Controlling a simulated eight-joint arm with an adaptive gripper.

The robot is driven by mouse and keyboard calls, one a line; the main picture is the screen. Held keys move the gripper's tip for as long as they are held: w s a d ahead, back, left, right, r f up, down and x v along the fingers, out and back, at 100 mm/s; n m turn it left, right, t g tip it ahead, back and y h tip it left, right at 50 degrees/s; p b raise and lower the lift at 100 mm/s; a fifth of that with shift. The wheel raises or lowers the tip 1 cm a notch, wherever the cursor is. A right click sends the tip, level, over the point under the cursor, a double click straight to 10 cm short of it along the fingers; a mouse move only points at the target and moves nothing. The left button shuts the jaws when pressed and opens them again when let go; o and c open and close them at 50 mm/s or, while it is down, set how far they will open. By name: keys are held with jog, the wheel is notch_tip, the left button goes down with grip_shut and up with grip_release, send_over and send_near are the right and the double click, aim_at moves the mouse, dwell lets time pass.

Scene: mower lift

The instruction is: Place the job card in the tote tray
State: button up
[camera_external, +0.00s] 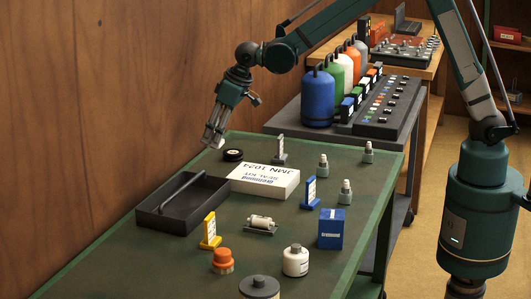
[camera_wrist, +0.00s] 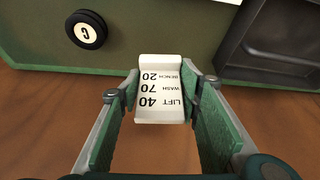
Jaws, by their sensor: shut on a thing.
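My gripper (camera_wrist: 163,92) is shut on the white job card (camera_wrist: 160,110), which reads LIFT 40, WASH 70, BENCH 20. In the external view my gripper (camera_external: 216,132) is raised near the bench's far left edge, behind the tote tray, with the card's pale end (camera_external: 212,140) at its fingertips. The tote tray (camera_external: 150,218) is a dark open box on the left of the green bench, with a dark bar handle across it. Its corner shows at the upper right in the wrist view (camera_wrist: 228,62), apart from the card.
A black wheel (camera_external: 233,155) and a white seal kit box (camera_external: 264,180) lie near the tray. A yellow tag stand (camera_external: 210,232), an orange-capped jar (camera_external: 223,262) and a blue box (camera_external: 331,229) stand toward the front. The wooden wall (camera_external: 90,120) borders the bench's left side.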

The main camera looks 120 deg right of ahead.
jog(key=shift+w+a+r+p, duration=0.3)
jog(key=shift+w+a+p, duration=0.15)
jog(key=shift+w, duration=0.1)
jog(key=w+a+r+p, duration=0.4)
jog(key=w+a+p, duration=0.3)
jog(key=w+a, duration=0.2)
notch_tip(320, 180, up, 4)
jog(key=m+p, duration=0.1)
jog(key=p, duration=0.4)
send_over(183, 186)
jog(key=shift+f, duration=0.15)
jog(key=shift+f, duration=0.1)
jog(key=shift+f, duration=3.05)
jog(key=shift+f, duration=1.85)
